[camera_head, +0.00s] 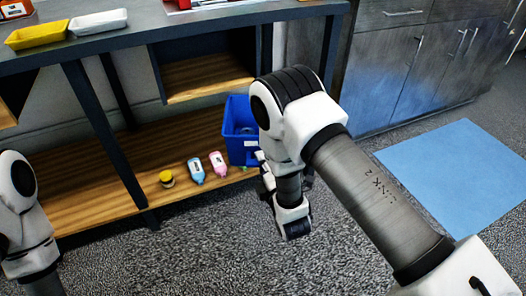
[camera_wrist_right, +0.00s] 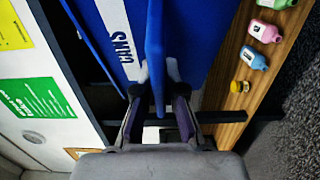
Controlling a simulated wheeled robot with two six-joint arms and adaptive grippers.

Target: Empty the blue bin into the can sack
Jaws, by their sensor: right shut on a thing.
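The blue bin (camera_head: 238,118) stands on the low wooden shelf in the head view, its right side hidden by my right arm. My right gripper (camera_head: 262,182) is at the bin's front right, partly hidden by its own wrist. In the right wrist view, its fingers (camera_wrist_right: 158,122) are shut on an upright blue wall (camera_wrist_right: 156,50), which appears to be the bin's. I cannot pick out the can sack. My left gripper is out of view.
A pink bottle (camera_head: 218,164), a blue bottle (camera_head: 196,171) and a small yellow item (camera_head: 166,179) sit on the shelf (camera_head: 100,203) left of the bin. Trays stand on the table above. A light blue mat (camera_head: 455,173) lies on open floor at right.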

